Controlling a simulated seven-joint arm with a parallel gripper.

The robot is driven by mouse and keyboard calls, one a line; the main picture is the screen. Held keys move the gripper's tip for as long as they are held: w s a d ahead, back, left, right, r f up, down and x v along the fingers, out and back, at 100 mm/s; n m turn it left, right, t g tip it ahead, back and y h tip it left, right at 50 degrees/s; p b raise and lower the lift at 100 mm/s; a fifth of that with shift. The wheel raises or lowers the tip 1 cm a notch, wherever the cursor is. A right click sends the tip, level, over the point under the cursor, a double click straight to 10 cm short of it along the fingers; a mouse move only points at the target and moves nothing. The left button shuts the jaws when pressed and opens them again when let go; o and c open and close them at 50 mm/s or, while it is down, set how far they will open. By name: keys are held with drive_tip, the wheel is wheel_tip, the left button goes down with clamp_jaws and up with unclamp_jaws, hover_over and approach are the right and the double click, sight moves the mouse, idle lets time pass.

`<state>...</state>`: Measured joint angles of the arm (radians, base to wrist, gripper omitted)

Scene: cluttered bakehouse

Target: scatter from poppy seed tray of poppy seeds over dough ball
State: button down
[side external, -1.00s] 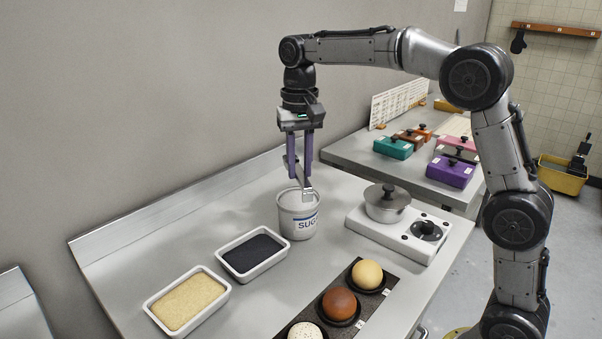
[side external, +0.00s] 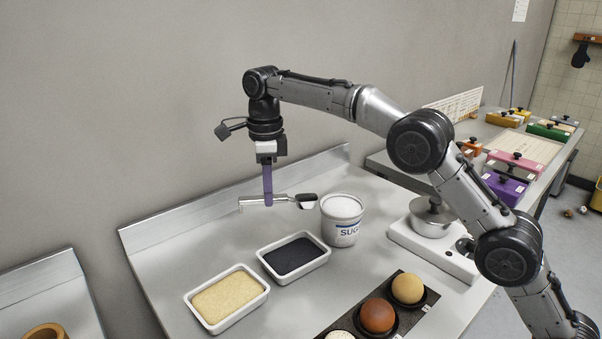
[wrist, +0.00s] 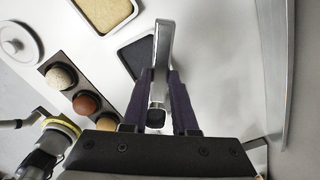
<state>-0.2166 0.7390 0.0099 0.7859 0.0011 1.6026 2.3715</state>
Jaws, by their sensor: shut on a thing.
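My gripper (side external: 268,200) is shut on a metal tool (side external: 283,198) with a black-and-pale end at right. It holds the tool roughly level in the air, behind and left of the sugar pot. The tool also shows between my fingers in the wrist view (wrist: 163,45). The white poppy seed tray (side external: 322,262), filled with dark seeds (side external: 293,255), stands right and in front of my gripper. A pale yellow ball (side external: 408,288), a brown ball (side external: 377,316) and a speckled ball (wrist: 60,77) sit on a dark board. I cannot tell whether the tool carries seeds.
The sugar pot (side external: 342,225) stands right of the poppy tray. A tray of pale grains (side external: 228,299) is at its left. A back lip (side external: 160,238) edges the worktop. Coloured boxes (side external: 515,165) stand on the far table.

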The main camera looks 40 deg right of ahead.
drive_tip(key=shift+n, duration=0.3)
drive_tip(key=shift+w+a+f, duration=0.1)
drive_tip(key=shift+a+f, duration=0.95)
drive_tip(key=shift+f, duration=0.5)
drive_tip(key=shift+w+a+f, duration=0.1)
drive_tip(key=shift+a+f, duration=0.9)
drive_tip(key=shift+f, duration=0.5)
drive_tip(key=shift+w+a+f, duration=0.1)
drive_tip(key=shift+a+f, duration=0.95)
drive_tip(key=shift+f, duration=0.5)
drive_tip(key=s+d+r+t+y, duration=0.2)
drive_tip(key=s+d+t+y, duration=0.1)
drive_tip(key=y, duration=0.4)
drive_tip(key=s+d+r+t+y, duration=0.3)
drive_tip(key=d+t+y, duration=0.2)
drive_tip(key=d+y, duration=0.3)
drive_tip(key=shift+s+r+t, duration=0.2)
drive_tip(key=shift+r+t, duration=0.15)
drive_tip(key=shift+t, duration=0.05)
